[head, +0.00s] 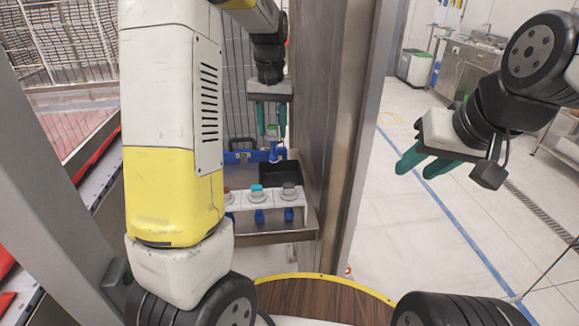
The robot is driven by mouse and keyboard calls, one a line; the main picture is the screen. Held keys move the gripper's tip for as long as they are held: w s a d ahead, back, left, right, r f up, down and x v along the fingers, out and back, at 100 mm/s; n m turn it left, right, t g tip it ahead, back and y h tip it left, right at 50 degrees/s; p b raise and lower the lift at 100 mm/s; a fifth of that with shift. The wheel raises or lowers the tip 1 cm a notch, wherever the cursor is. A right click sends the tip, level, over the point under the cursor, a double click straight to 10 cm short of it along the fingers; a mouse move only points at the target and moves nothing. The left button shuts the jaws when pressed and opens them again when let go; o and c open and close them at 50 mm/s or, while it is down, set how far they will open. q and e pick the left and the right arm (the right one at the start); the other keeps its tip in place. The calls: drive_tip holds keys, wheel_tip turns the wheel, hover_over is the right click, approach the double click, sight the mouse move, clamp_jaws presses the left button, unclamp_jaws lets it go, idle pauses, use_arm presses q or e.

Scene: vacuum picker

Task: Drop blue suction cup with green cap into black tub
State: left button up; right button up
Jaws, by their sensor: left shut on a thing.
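My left gripper (272,122) points down with its green fingers shut on a blue suction cup with a green cap (276,150). The cup hangs above the black tub (291,171), near its left back part; I cannot tell how high above. The tub stands on a metal shelf, and part of its left side is hidden. My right gripper (422,168) is off to the right over the open floor, with its two green fingers apart and nothing between them.
A white holder (272,201) in front of the tub carries several blue cups with coloured caps. A metal shelf (262,238) bears them. A steel post (335,130) stands close on the right. A wire mesh is behind.

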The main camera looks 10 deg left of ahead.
sight(273, 135)
use_arm(q)
drive_tip(key=shift+f, duration=2.1)
drive_tip(key=o, duration=1.1)
drive_tip(key=shift+o, duration=0.2)
wheel_tip(273, 135, up, 7)
drive_tip(key=shift+f, duration=0.1)
drive_tip(key=shift+r, duration=0.5)
